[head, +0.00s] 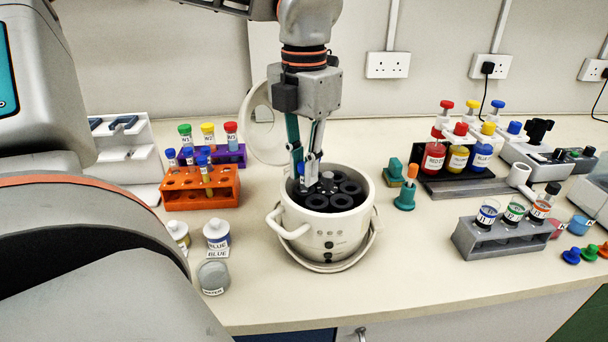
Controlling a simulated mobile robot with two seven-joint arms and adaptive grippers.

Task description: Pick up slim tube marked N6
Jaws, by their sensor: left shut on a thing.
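My left gripper (308,174) points down into the open white centrifuge (325,232), over its dark rotor (342,201). It is shut on a slim blue-capped tube (301,170) at the rotor's back left; only a bit of blue shows between the fingers. Its label is hidden, so I cannot read N6. The orange rack (205,200) to the left holds several slim blue-capped tubes, one with yellowish contents (206,178). I cannot read their marks. My right gripper is not in view.
The centrifuge's round lid (262,128) stands raised behind it. A purple rack (236,155) with green-, yellow- and red-capped tubes is behind the orange one. Labelled bottles (216,234) stand front left. A grey rack (500,238) is at right; the front middle-right bench is clear.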

